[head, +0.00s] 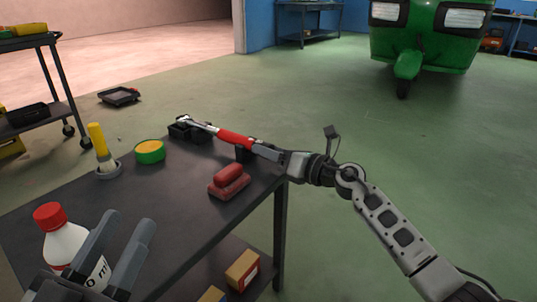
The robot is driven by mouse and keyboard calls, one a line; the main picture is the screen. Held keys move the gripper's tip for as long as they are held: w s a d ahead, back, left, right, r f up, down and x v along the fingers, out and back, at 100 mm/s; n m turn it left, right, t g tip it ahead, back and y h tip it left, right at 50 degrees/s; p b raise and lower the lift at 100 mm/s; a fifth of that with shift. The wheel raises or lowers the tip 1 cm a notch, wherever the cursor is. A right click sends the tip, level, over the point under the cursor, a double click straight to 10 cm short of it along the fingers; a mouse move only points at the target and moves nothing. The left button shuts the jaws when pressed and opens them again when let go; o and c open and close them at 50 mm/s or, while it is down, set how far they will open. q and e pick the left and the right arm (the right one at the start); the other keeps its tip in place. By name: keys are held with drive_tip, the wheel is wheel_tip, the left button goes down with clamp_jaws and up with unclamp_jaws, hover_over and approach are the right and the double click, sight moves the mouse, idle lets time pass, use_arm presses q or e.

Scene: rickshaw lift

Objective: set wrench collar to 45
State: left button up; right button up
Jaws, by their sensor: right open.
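The torque wrench (234,138), with a red grip and a silver shaft and head, lies across two black supports near the far edge of the dark table (160,225). Its head end is at the left, in the black holder (188,130). My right gripper (264,151) is open at the handle end of the wrench, with its fingers beside or around that end; I cannot tell about contact. The collar and its scale are too small to read, and that end is partly hidden by the gripper. My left gripper (118,248) is open and empty above the table's near left part.
A white bottle with a red cap (62,238) stands close beside my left gripper. A red brush-like block (229,181), a green-yellow tin (150,151) and a yellow-handled brush (99,140) stand on the table. A green rickshaw (425,35) stands far back right.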

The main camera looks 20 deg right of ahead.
drive_tip(key=shift+w+a, duration=0.35)
drive_tip(key=shift+w, duration=0.05)
use_arm(q)
drive_tip(key=shift+r+m, duration=0.3)
use_arm(e)
drive_tip(key=c, duration=1)
use_arm(q)
drive_tip(key=shift+r, duration=0.1)
